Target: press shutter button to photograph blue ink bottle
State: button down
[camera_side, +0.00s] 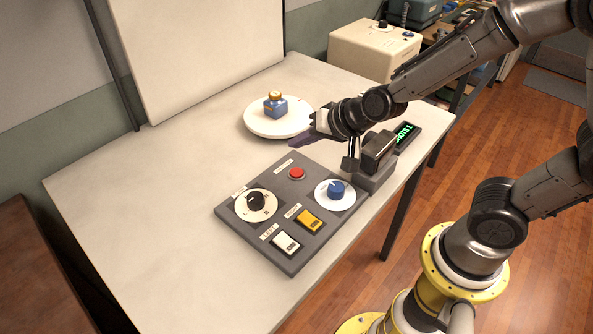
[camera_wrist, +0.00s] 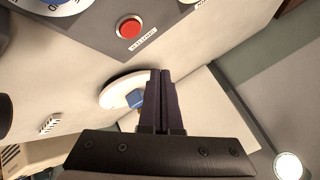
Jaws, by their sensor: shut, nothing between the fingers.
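The blue ink bottle (camera_side: 275,106) with a gold cap stands upright on a round white turntable (camera_side: 256,127). In the wrist view the bottle (camera_wrist: 136,98) is partly hidden behind my fingers. The red button (camera_wrist: 129,27) also shows in the wrist view. My gripper (camera_side: 294,142) is shut and empty, above the table between turntable and panel, apart from the button. Its fingers (camera_wrist: 162,73) point past the button.
The panel also bears a black knob (camera_side: 256,201), a blue knob (camera_side: 336,190), a yellow switch (camera_side: 308,220) and a white switch (camera_side: 286,243). A dark camera (camera_side: 379,150) stands right of the gripper, beside a green-lit display (camera_side: 405,134). The table's left side is clear.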

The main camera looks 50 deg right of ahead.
aim_at(300, 175)
jog(key=shift+f, duration=2.85)
jog(key=shift+f, duration=0.1)
jog(key=shift+f, duration=0.3)
jog(key=shift+f, duration=0.45)
dwell(0.6)
jog(key=shift+r, duration=0.85)
jog(key=shift+r, duration=0.15)
jog(key=shift+r, duration=2.35)
